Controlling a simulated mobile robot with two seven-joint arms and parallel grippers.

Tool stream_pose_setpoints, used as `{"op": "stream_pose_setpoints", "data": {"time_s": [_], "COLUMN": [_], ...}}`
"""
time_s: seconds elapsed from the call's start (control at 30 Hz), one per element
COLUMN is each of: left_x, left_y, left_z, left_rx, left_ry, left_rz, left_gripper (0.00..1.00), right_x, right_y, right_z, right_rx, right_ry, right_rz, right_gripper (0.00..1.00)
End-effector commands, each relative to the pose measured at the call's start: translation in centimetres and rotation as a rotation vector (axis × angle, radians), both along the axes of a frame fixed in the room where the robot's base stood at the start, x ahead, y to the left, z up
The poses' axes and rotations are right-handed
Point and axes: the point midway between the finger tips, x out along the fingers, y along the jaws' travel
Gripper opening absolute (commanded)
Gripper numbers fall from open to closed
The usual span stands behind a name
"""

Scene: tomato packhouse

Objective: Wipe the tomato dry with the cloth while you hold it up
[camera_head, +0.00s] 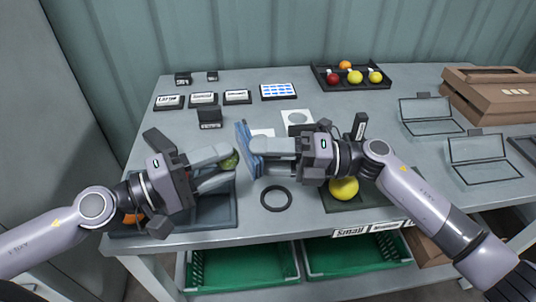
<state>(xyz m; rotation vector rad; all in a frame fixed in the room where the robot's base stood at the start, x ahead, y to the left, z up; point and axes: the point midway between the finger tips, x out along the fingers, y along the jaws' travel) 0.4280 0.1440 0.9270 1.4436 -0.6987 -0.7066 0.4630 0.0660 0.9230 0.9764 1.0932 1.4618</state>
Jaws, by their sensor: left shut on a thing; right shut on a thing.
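A green tomato (229,160) is between the fingertips of my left gripper (226,163), held up above the front left of the table. My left gripper is shut on it and hides part of it. My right gripper (253,158) is shut on a folded blue cloth (245,148), which hangs upright just right of the tomato. The cloth and the tomato are close together; a small gap seems to show between them. Whether the tomato's surface is wet is too small to tell.
A dark tray (222,216) lies under my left gripper. A black ring (276,198) lies on the table (300,220). A yellow tomato (344,188) sits on a dark mat below my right arm. A black tray (322,84) with several tomatoes stands at the back. Cardboard boxes (490,97) stand right.

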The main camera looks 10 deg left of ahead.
Motion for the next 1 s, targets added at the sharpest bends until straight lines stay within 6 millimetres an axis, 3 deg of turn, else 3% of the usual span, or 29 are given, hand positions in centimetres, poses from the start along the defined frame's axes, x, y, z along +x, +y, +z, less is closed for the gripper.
{"op": "stream_pose_setpoints", "data": {"time_s": [1.0], "left_x": [0.0], "left_y": [0.0], "left_z": [0.02], "left_rx": [0.0], "left_ry": [0.0], "left_rz": [0.0], "left_gripper": [0.28], "right_x": [-0.54], "right_y": [0.7], "right_z": [0.01], "right_rx": [0.0], "right_ry": [0.001], "right_rz": [0.001], "right_gripper": [0.36]}}
